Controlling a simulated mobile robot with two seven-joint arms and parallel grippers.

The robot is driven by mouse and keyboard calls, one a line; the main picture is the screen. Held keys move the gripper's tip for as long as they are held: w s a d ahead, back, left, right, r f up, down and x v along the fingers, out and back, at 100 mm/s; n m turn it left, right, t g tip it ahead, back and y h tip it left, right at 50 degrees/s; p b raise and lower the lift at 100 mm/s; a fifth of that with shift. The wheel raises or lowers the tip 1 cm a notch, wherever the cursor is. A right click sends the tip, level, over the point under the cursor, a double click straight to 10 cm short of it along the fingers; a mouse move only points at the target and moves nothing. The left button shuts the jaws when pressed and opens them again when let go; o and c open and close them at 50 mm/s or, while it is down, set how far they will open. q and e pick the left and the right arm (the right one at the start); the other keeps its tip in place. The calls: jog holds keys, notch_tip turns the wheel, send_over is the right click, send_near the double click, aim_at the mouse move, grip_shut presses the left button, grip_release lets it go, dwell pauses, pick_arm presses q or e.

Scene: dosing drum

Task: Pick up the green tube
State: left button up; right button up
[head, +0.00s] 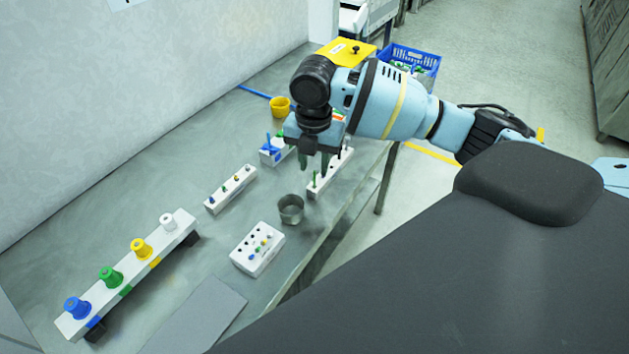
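A thin green tube (314,180) stands upright at the near end of a white rack (328,182) near the table's right edge. My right gripper (314,164) points down just above this end of the rack. Its two dark fingers are apart, and I see nothing held between them. Whether the tube top lies between the fingers cannot be told from this view. The gripper body hides part of the rack. Another small green piece shows at a blue-and-white holder (271,155) behind the gripper. My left gripper is not in view.
A metal cup (291,209) stands just in front of the rack. A white block with small coloured pegs (257,249), a narrow white rack (230,189) and a long bar with coloured knobs (130,275) lie nearer. A yellow cup (280,107) stands behind.

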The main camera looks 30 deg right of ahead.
aim_at(315, 175)
notch_tip(315, 175, down, 4)
jog(key=shift+d+f, duration=0.1)
jog(key=shift+f, duration=0.05)
grip_shut()
dwell(0.3)
